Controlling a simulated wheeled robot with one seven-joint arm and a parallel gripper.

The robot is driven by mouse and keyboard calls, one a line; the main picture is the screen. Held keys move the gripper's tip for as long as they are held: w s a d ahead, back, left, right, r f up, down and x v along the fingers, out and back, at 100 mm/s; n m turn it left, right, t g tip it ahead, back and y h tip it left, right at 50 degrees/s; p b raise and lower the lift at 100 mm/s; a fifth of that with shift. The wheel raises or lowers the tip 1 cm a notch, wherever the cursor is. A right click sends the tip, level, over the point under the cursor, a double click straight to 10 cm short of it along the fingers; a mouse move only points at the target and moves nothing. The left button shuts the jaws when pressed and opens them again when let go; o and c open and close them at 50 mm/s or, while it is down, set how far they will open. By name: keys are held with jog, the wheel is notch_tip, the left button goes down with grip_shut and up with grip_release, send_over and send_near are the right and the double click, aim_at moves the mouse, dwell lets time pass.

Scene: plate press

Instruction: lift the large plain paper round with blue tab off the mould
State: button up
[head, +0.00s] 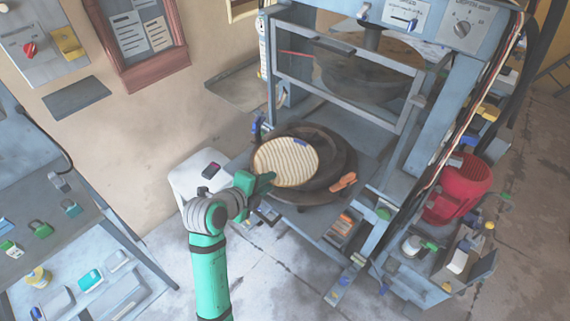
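A large cream paper round (285,163) with wavy stripes shows in the head view, and its face does not look plain. A small blue tab (301,142) sits at its upper right edge. The round covers the left part of the dark round mould (335,185) on the press bed. It looks slightly tilted; I cannot tell whether it touches the mould. My green gripper (268,180) is at the round's lower left edge. The fingers are small and partly hidden, so their opening and any grip on the edge are unclear.
The press frame with its raised guard (345,75) stands above and behind the mould. A white stool (195,175) stands left, beyond my arm. Open floor lies in front.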

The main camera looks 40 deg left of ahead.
grip_shut()
